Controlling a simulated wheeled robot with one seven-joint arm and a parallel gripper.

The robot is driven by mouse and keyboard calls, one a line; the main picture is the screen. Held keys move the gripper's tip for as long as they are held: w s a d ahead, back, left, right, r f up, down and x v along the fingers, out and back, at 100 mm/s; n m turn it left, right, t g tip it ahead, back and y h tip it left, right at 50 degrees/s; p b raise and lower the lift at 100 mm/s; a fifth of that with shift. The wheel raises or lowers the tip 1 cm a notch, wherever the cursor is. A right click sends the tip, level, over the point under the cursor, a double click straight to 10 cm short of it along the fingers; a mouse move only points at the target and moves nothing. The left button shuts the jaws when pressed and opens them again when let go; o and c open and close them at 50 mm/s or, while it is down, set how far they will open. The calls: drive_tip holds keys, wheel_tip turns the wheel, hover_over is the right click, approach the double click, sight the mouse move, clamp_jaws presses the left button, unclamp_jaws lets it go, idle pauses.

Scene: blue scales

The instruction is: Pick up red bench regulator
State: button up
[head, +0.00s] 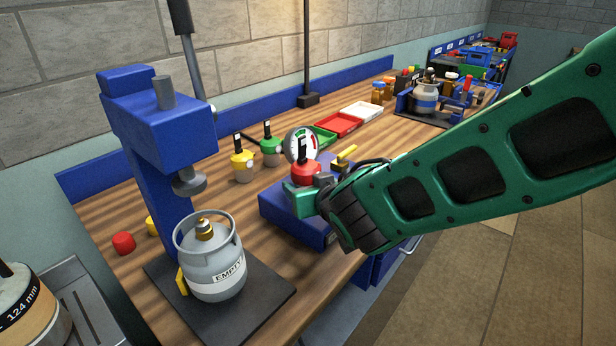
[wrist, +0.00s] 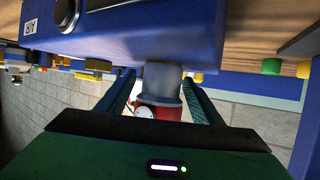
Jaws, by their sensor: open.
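In the wrist view, which looks upside down, the red regulator (wrist: 166,113) sits against a grey fitting (wrist: 162,82) on the blue unit (wrist: 150,38). My gripper (head: 306,190) is at the regulator, low on it. In the wrist view its two fingers lie apart, one on each side of the regulator, with my gripper (wrist: 160,88) open around it. I cannot tell whether either finger touches it. The regulator's lower part is hidden in the head view.
A yellow regulator (head: 242,163) and a green one (head: 271,148) stand just left of the gauge. Red (head: 338,124) and white (head: 361,112) trays lie behind.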

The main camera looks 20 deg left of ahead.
drive_tip(key=shift+w+a, duration=0.1)
drive_tip(key=shift+w, duration=0.05)
drive_tip(key=c, duration=1.3)
drive_tip(key=shift+c, duration=0.2)
